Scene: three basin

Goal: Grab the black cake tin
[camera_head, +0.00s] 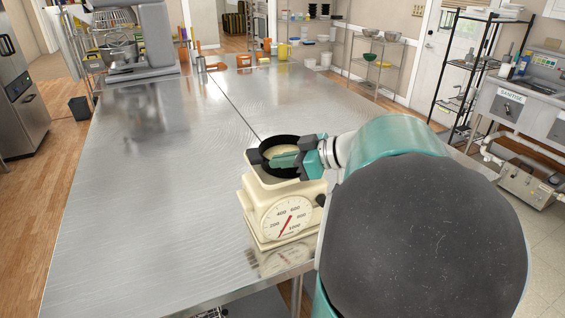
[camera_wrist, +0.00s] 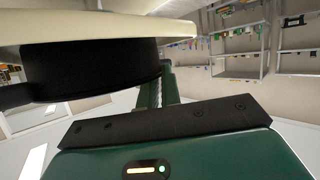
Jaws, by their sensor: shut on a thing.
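The black cake tin (camera_head: 266,165) is round and open-topped. It sits upright on the cream kitchen scale (camera_head: 257,196), which has a round dial facing the front. My gripper (camera_head: 285,158) reaches in from the right and is shut on the tin's right wall, with one teal finger showing inside the tin. In the wrist view, which appears upside down, the dark tin wall (camera_wrist: 95,68) is against the scale's pale plate (camera_wrist: 110,28). My green fingers (camera_wrist: 160,90) are at the tin's side there, and their tips are partly hidden.
The scale stands near the front right edge of a long steel table (camera_head: 150,220). The table's left and middle are clear. A stand mixer (camera_head: 150,40) and small orange items stand at the far end. A black wire rack (camera_head: 470,70) and a sink (camera_head: 520,105) are at the right.

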